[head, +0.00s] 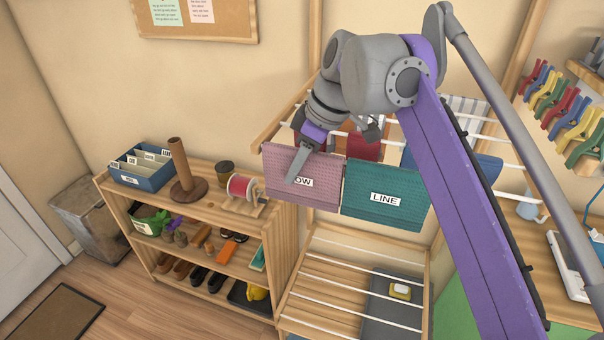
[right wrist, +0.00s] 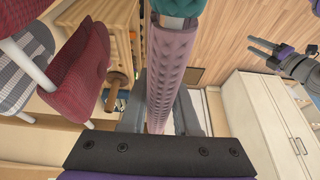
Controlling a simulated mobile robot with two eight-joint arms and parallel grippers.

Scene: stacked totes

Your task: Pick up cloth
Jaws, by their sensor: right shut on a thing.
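A pink textured cloth (head: 325,188) with a partly covered label ending in "OW" hangs over a white rod of the drying rack. My right gripper (head: 304,164) is at its upper left part, with a finger lying across its front. In the right wrist view the pink cloth (right wrist: 170,75) runs between the two grey fingers, which are shut on it. A teal cloth (head: 385,190) labelled "LINE" hangs right beside it. My left gripper (right wrist: 268,54) shows only in the right wrist view, at the upper right, with its fingers apart and empty.
Red cloth (head: 364,146) and blue cloth hang on rods farther back. A wooden shelf (head: 225,215) with a file box (head: 140,172), a spool (head: 242,188) and shoes stands left. Colored clips (head: 565,105) hang at right. Lower rack rods (head: 335,275) are mostly bare.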

